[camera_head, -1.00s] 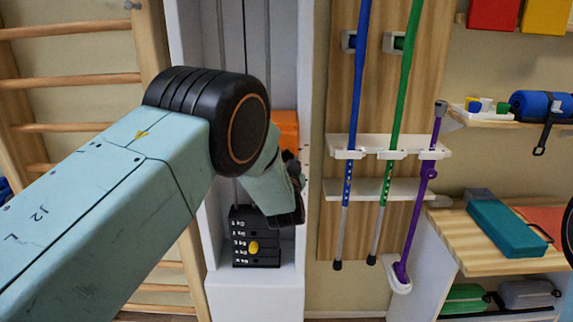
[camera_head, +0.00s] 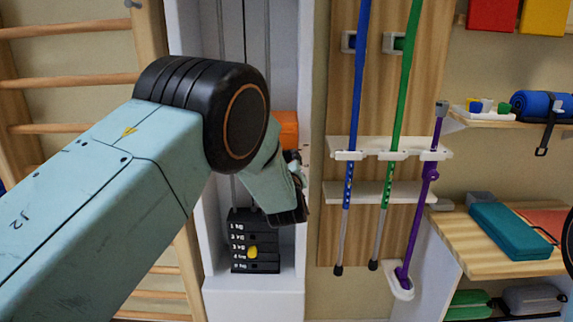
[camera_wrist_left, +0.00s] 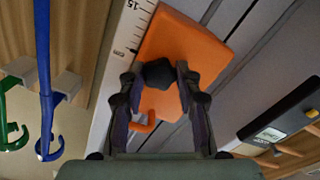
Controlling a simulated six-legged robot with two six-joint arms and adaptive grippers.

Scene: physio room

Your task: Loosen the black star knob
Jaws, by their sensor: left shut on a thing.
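The black star knob (camera_wrist_left: 158,73) sits on the face of an orange block (camera_wrist_left: 200,50) in the left wrist view. My left gripper (camera_wrist_left: 160,80) is shut on the knob, with one finger on each side of it. In the head view the orange block (camera_head: 285,128) shows partly behind my left arm. There my left gripper (camera_head: 297,185) reaches in at the white column, and its fingers and the knob are mostly hidden. My right gripper is not in view.
A weight stack with a yellow pin (camera_head: 252,252) stands below the gripper. Wooden wall bars (camera_head: 70,82) stand to the left. A ruler scale (camera_wrist_left: 128,35) runs beside the orange block.

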